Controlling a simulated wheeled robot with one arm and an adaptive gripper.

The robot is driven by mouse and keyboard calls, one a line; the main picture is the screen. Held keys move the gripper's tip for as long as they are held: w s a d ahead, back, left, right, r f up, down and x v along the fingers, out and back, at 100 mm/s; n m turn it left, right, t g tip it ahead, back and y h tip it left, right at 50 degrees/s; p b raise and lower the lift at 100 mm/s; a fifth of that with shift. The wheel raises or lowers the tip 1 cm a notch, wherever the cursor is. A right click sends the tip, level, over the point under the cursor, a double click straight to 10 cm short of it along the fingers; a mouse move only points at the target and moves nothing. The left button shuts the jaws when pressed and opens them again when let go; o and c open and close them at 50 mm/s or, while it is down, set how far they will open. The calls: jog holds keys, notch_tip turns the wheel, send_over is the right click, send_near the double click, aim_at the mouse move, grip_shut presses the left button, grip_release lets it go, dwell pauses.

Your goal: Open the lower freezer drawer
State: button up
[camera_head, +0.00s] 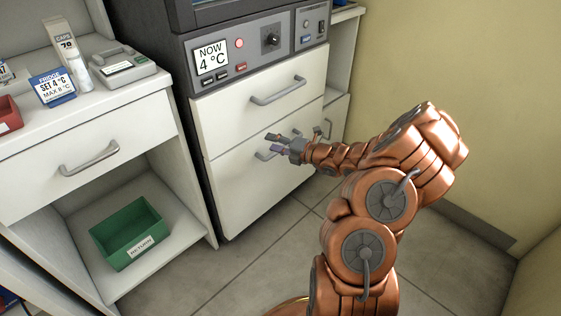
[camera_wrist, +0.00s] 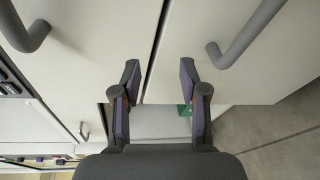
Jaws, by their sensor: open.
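The lower drawer (camera_head: 236,195) is a plain white front under the appliance's control panel, and it is shut. Its grey bar handle (camera_head: 263,156) is partly hidden by my gripper (camera_head: 272,141) in the head view. In the wrist view the lower handle (camera_wrist: 238,38) is at the upper right. My gripper (camera_wrist: 158,78) is open and empty there, its fingertips near the seam between the two drawers. The lower handle is off to one side, not between the fingers. The upper drawer (camera_head: 225,111) is shut, and its handle (camera_head: 278,92) also shows in the wrist view (camera_wrist: 28,30).
A white cabinet (camera_head: 85,150) stands left, with a green bin (camera_head: 128,232) on its open shelf. Another handled cabinet front (camera_head: 333,122) is right of the drawers. The tiled floor (camera_head: 262,268) before the drawers is clear. A yellow wall (camera_head: 470,100) bounds the right.

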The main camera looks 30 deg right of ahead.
jog(key=s+d+f+m+h+b, duration=0.25)
jog(key=d+f+m, duration=0.25)
jog(key=d+f, duration=0.25)
jog(key=shift+h, duration=0.25)
jog(key=shift+b+x, duration=0.8)
jog(key=shift+x, duration=3.6)
jog(key=shift+d, duration=0.1)
jog(key=shift+c, duration=0.4)
grip_shut()
